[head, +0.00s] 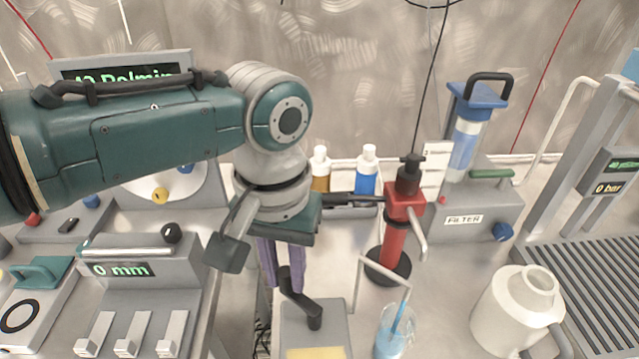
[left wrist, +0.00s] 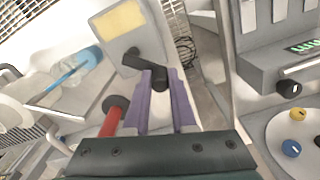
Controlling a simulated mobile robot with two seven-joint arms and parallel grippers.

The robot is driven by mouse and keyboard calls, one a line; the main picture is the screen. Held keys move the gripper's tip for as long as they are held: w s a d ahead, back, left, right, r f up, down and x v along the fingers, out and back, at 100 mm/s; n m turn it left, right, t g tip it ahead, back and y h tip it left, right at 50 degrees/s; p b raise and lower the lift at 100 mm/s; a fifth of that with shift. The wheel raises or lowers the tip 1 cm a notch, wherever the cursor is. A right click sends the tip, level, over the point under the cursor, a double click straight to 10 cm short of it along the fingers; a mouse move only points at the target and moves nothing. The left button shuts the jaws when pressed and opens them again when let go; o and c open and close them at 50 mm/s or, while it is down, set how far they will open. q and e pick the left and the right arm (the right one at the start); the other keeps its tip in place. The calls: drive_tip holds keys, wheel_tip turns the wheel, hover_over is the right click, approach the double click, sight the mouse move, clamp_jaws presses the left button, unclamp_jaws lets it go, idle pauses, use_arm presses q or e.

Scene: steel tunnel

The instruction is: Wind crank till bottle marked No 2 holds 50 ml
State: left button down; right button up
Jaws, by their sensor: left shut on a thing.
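The crank (head: 302,308) is a black bent arm on top of a grey box with a yellow panel, at the bottom middle of the head view. My left gripper (head: 283,270) has purple fingers pointing down and is shut on the crank's upright grip. The left wrist view shows the black crank (left wrist: 142,68) with its grip between the fingertips (left wrist: 160,80). Right of the box, a clear bottle (head: 393,343) holds blue liquid, with a blue tube or stream at its mouth. It also shows in the left wrist view (left wrist: 78,70). I cannot read a number or level on it. My right gripper is out of view.
A red pump (head: 393,245) on a black base stands behind the bottle. A white jug (head: 517,310) stands to the right. A grey unit reading 0 mm (head: 125,268) is on the left. A filter unit (head: 470,215) stands back right.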

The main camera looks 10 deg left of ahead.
use_arm(q)
drive_tip(key=d+m+b, duration=0.1)
drive_tip(key=m, duration=0.4)
drive_tip(key=w+d+m+b, duration=0.1)
drive_tip(key=d+m, duration=0.1)
drive_tip(key=m, duration=0.3)
drive_tip(key=w+d+m+b, duration=0.1)
drive_tip(key=d+m, duration=0.1)
drive_tip(key=m, duration=0.3)
drive_tip(key=shift+w+d+b, duration=0.1)
drive_tip(key=shift+b, duration=0.2)
drive_tip(key=shift+s+d+m, duration=0.15)
drive_tip(key=shift+d+m, duration=0.2)
drive_tip(key=shift+m, duration=0.7)
drive_tip(key=shift+s+d+m, duration=0.15)
drive_tip(key=shift+d+m, duration=0.15)
drive_tip(key=shift+m, duration=0.75)
drive_tip(key=c, duration=0.7)
unclamp_jaws()
wheel_tip(320, 180, up, 10)
drive_tip(key=p, duration=0.2)
drive_tip(key=shift+p, duration=0.3)
